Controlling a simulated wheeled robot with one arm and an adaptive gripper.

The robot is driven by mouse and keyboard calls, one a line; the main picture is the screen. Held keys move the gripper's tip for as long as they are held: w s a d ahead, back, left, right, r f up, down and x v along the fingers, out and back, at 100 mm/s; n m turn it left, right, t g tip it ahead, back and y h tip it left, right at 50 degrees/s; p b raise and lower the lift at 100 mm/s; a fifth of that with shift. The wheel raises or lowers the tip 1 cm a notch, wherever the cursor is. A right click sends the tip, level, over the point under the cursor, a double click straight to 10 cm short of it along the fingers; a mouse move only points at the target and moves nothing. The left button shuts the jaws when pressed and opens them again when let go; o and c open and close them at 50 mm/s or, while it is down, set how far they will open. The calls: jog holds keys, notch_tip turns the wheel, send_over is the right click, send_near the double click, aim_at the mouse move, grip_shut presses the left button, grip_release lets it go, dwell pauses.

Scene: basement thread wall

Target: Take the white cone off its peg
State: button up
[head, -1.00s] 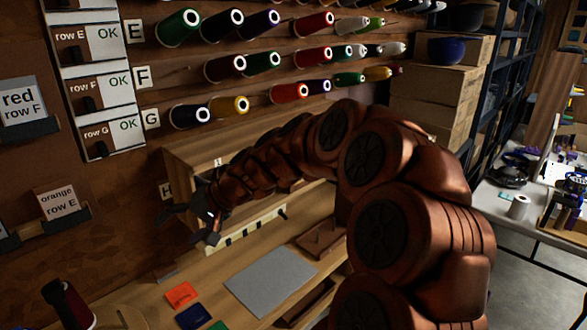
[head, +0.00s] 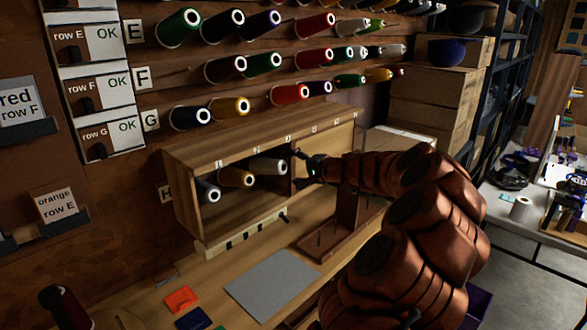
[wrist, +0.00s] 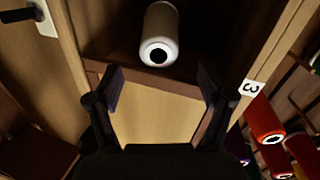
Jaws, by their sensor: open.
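My gripper (head: 308,167) is just right of the white cone, at the edge of the wooden front panel (head: 325,152). In the wrist view the white cone (wrist: 160,33) shows its dark-centred end, above and beyond my open fingers (wrist: 160,85). A wooden panel shows between the fingers, which are empty and apart from the cone. The peg itself is hidden.
Rows of coloured cones (head: 290,94) stick out from the wall above the cabinet. A brown wooden stand (head: 325,240) and a grey mat (head: 272,284) are on the bench below. Cardboard boxes (head: 432,98) stand at the right.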

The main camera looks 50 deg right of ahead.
aim_at(279, 167)
jog(key=p+x, duration=0.1)
jog(key=x, duration=0.5)
jog(key=shift+w+a, duration=0.15)
jog(key=shift+w, duration=0.1)
jog(key=shift+w+f+p, duration=0.25)
jog(key=shift+w+p, duration=0.1)
jog(key=shift+w, duration=0.3)
jog(key=c, duration=1.4)
jog(key=shift+f+b+v, duration=0.2)
jog(key=shift+b+v, duration=0.15)
jog(key=shift+v, duration=1.95)
jog(key=shift+f+b+v, duration=0.25)
jog(key=shift+b+v, duration=0.1)
jog(key=shift+v, duration=2)
jog(key=shift+c, duration=0.3)
jog(key=shift+s+r, duration=0.15)
jog(key=shift+s, duration=0.05)
jog(key=shift+s+a+r+p, duration=0.1)
jog(key=shift+s+r+p, duration=0.1)
jog(key=shift+s+r, duration=0.6)
jog(key=shift+s+r+p, duration=0.2)
jog(key=shift+s+r, duration=0.3)
jog(key=shift+s, duration=0.55)
